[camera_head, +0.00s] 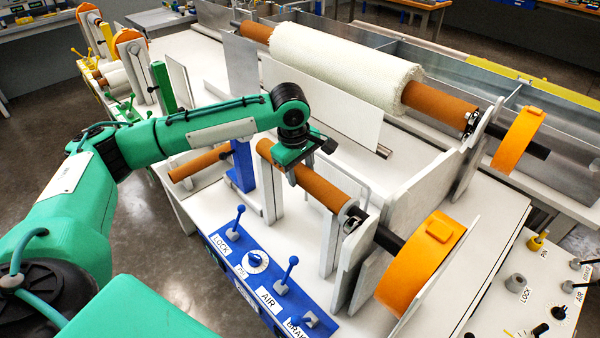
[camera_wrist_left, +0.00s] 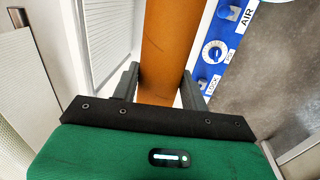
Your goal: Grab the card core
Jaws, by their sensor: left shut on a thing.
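A brown card core (camera_head: 322,187) lies on a dark shaft between the white uprights of the near stand, behind the blue control panel. My left gripper (camera_head: 290,165) reaches down over its far-left end and is shut on it. In the left wrist view the core (camera_wrist_left: 168,45) runs away from the camera between the two dark fingers of the left gripper (camera_wrist_left: 160,85). The fingers hide part of its sides. My right gripper is not in view.
Another brown tube (camera_head: 200,162) sticks out left of a blue post (camera_head: 243,166). A white fabric roll (camera_head: 335,65) on a brown core lies behind. A thin pale panel (camera_head: 320,106) stands behind my gripper. Orange guard (camera_head: 420,262) is at the right. Blue levers rise from the control panel (camera_head: 250,278).

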